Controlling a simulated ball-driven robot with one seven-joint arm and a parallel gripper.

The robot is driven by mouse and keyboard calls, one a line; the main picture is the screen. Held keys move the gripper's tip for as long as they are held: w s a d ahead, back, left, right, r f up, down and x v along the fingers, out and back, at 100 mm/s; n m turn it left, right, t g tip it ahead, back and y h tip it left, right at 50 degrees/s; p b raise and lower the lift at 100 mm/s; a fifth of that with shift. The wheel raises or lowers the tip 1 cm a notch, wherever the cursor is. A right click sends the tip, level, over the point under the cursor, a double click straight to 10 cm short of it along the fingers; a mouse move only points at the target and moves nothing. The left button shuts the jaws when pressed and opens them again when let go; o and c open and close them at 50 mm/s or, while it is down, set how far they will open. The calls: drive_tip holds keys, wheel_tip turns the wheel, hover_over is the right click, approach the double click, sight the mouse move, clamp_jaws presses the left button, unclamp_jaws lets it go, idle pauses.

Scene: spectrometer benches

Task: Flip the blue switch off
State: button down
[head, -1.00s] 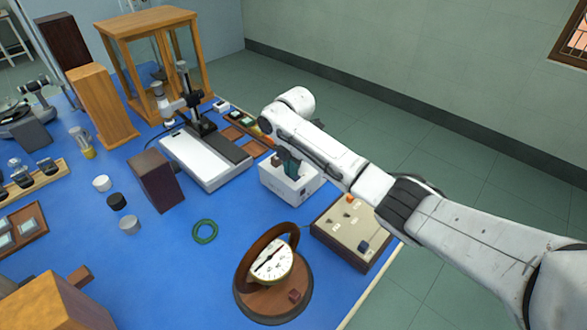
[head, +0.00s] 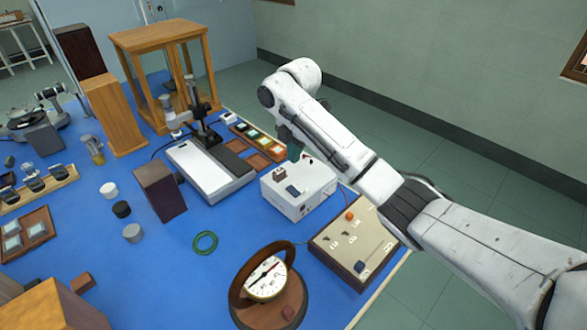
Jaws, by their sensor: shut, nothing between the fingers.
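A white box (head: 291,208) stands on the blue bench near its right edge, with a small dark blue switch (head: 293,190) on its top. A dark reddish-brown part (head: 279,174) and small red parts sit near it; the switch's tilt is too small to tell. A beige panel (head: 338,250) in a wooden frame lies to the right, with a dark blue block-like knob (head: 360,266) and an orange knob (head: 350,216). My gripper (head: 294,151) is shut and empty, just above the back of the white box. Its fingertips are small and partly hidden by my arm.
A round dial meter (head: 265,278) on a wooden base stands in front of the box. A flat white instrument (head: 199,173) with a dark stand is behind left. Blue bench surface is bare between the ring and the box.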

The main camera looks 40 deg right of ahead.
drive_tip(key=shift+r, duration=1.1)
